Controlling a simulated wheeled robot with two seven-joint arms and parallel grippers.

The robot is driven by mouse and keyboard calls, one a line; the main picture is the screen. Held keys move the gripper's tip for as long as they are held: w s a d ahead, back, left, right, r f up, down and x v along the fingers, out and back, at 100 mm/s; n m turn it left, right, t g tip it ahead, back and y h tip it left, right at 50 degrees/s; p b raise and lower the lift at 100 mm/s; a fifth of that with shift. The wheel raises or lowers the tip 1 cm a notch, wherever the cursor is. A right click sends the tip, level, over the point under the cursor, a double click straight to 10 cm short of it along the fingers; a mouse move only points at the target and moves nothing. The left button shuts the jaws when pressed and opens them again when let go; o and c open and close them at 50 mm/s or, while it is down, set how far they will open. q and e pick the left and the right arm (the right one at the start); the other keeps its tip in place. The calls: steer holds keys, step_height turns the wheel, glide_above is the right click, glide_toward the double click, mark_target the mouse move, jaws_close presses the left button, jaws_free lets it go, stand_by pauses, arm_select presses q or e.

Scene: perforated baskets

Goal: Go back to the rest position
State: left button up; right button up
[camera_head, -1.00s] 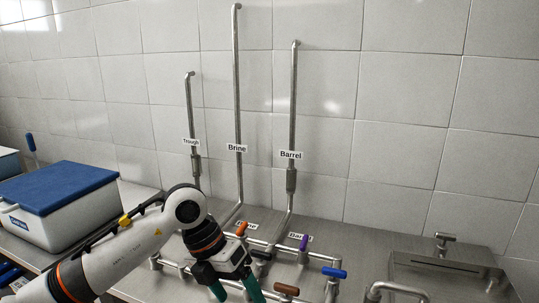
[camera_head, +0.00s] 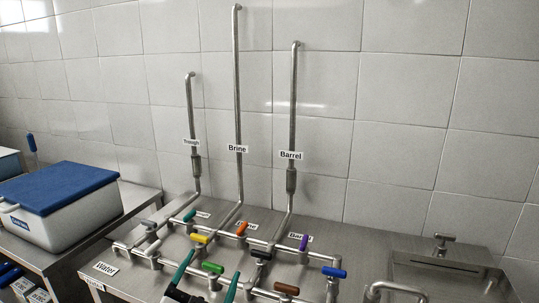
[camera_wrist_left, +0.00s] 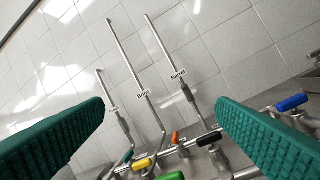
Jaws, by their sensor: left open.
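My left gripper (camera_head: 206,278) shows at the bottom of the head view with two green fingers spread apart. In the left wrist view its green ribbed fingers (camera_wrist_left: 160,128) stand wide on both sides with nothing between them. Beyond them is the pipe manifold with coloured valve handles: yellow (camera_head: 200,238), green (camera_head: 212,267), orange (camera_head: 242,228), purple (camera_head: 304,242), blue (camera_head: 334,272) and brown (camera_head: 286,289). The fingers appear in front of the manifold; whether they touch it I cannot tell. My right gripper is not in view.
A white cooler with a blue lid (camera_head: 62,186) stands at the left. Tall pipes labelled Brine (camera_head: 237,148) and Barrel (camera_head: 291,155) rise along the tiled wall. A steel sink (camera_head: 440,277) with a tap is at the right. The space above the manifold is clear.

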arm_select(q)
steer(key=s+a+f+n+g+y, duration=0.3)
steer(key=s+a+f+g, duration=0.1)
steer(key=f, duration=0.4)
steer(key=s+a+f+n+g+y, duration=0.2)
steer(key=s+a+f+n+g, duration=0.15)
steer(key=f, duration=0.55)
steer(key=s+a+f+g, duration=0.1)
steer(key=s+f+g, duration=0.4)
steer(key=s, duration=0.4)
steer(key=s+a+f+g, duration=0.1)
steer(key=s+f+g, duration=0.3)
steer(key=s, duration=0.5)
step_height(320, 180, down, 25)
steer(key=g, duration=0.2)
steer(key=s+a+f, duration=0.3)
steer(key=s+f, duration=1.4)
steer(key=shift+s+f+g, duration=0.2)
steer(key=shift+g, duration=0.15)
